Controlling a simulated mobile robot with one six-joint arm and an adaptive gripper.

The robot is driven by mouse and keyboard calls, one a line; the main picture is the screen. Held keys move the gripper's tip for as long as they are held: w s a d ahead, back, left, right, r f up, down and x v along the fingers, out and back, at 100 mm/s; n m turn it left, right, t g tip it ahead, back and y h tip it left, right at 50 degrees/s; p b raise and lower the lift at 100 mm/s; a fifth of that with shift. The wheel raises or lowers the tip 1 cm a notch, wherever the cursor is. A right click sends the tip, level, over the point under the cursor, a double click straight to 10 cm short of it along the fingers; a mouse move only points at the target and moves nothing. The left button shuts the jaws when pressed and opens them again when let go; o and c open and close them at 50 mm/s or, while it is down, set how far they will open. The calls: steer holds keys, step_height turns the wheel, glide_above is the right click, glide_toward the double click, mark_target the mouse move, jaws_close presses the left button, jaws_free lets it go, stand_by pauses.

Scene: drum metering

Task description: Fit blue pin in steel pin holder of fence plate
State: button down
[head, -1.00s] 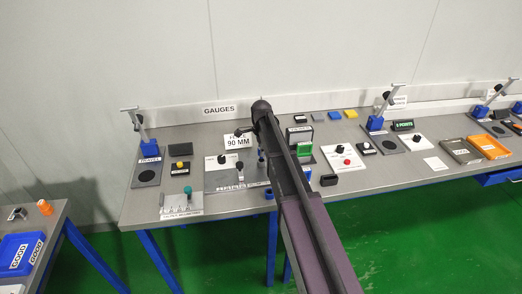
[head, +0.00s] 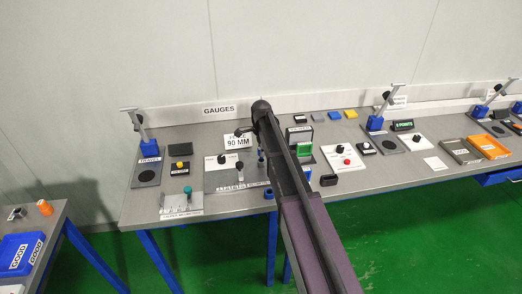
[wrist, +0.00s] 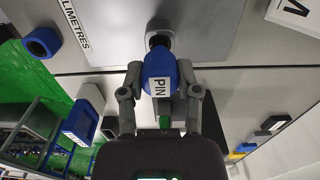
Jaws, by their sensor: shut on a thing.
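The blue pin (wrist: 158,72) carries a white PIN label and is held between both fingers of my gripper (wrist: 160,76) in the wrist view. Its far end points at a round steel pin holder (wrist: 160,27) on the edge of the grey fence plate (wrist: 115,25). A dark shank shows between the blue grip and the holder; I cannot tell how deep it sits. In the head view the fence plate (head: 222,181) lies on the bench left of my arm. My arm hides the gripper and the pin there.
The grey bench (head: 300,205) holds several gauges. A caliper plate with a teal knob (head: 189,195) lies left of the fence plate. A blue ring-like part (wrist: 42,41) is near in the wrist view.

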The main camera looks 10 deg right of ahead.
steer(key=shift+f+b, duration=1.65)
steer(key=shift+c, duration=1.2)
jaws_free()
steer(key=shift+r, duration=0.15)
step_height(320, 180, up, 9)
steer(key=p, duration=0.9)
stand_by(0.5)
